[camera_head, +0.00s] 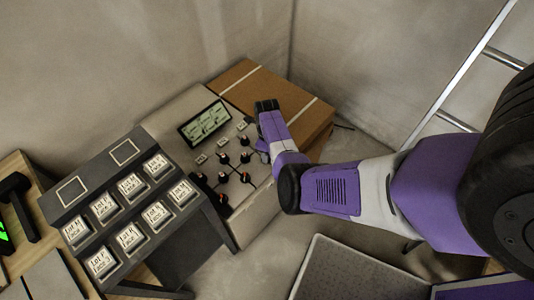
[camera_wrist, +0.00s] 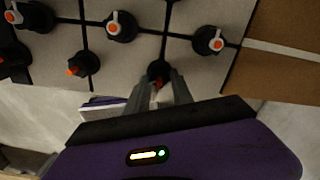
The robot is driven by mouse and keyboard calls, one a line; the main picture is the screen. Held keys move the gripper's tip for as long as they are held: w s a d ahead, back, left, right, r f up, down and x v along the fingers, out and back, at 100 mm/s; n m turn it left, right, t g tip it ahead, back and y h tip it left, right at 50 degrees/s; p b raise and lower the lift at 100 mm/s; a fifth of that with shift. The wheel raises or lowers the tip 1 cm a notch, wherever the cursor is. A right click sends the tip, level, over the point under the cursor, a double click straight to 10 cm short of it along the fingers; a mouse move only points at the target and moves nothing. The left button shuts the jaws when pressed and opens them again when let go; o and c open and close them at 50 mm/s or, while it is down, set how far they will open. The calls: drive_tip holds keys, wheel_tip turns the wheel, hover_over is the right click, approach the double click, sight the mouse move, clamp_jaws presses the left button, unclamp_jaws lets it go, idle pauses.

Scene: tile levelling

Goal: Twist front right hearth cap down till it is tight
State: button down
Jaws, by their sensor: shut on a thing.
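The front right hearth cap (camera_wrist: 157,68) is a small black cap with a bit of orange-red. It sits near the front edge of the pale tiled panel (camera_wrist: 185,76), on a dark joint between tiles. My gripper (camera_wrist: 162,86) is shut on this cap from the front side; the fingers hide much of it. In the head view my gripper (camera_head: 263,147) is over the panel's right side, and the held cap is hidden there. Other black caps with orange-red marks stand on the joints, one to the right (camera_wrist: 208,40), one to the left (camera_wrist: 83,64) and one farther back (camera_wrist: 121,27).
A brown cardboard box (camera_head: 300,104) adjoins the panel's far right end. A dark stand with several labelled white blocks (camera_head: 132,185) is at the left. A ladder (camera_head: 462,70) leans at the right. A grey-lined tray (camera_head: 350,270) is at the bottom.

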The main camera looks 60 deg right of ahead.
idle(0.5)
drive_tip(key=c, duration=1.1)
unclamp_jaws()
drive_tip(key=shift+r, duration=0.1)
wheel_tip(320, 180, up, 8)
drive_tip(key=shift+f+p, duration=0.2)
drive_tip(key=shift+p, duration=0.4)
